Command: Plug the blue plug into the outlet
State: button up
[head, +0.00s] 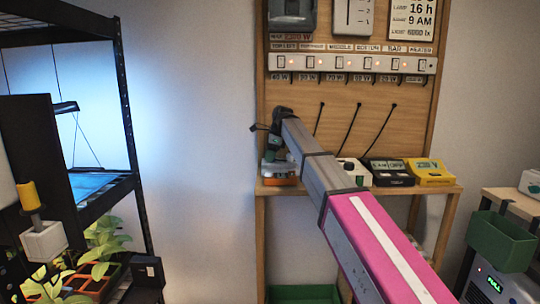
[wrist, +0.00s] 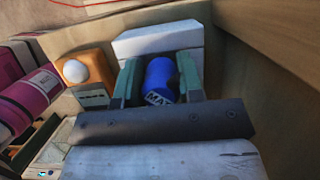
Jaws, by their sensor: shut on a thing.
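In the head view my gripper (head: 272,150) is at the left end of the wooden shelf, just above an orange-based device (head: 282,180). The plug is hidden there. A white outlet strip (head: 352,64) with several lit switches and labels runs across the wooden board above.
The wooden shelf (head: 450,189) also holds a white, a black (head: 387,172) and a yellow device (head: 431,172). Black cords hang on the board (head: 340,90). An orange box with a white knob (wrist: 84,72) stands left of my fingers. A plant rack (head: 125,120) stands left.

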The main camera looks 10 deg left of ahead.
jog(key=shift+s+d+f, duration=0.1)
jog(key=shift+s+f, duration=0.1)
jog(key=shift+f, duration=0.45)
jog(key=o, duration=0.8)
jog(key=shift+o, duration=1.1)
jog(key=v, duration=1)
jog(key=shift+w+r, duration=0.15)
jog(key=shift+r, duration=0.9)
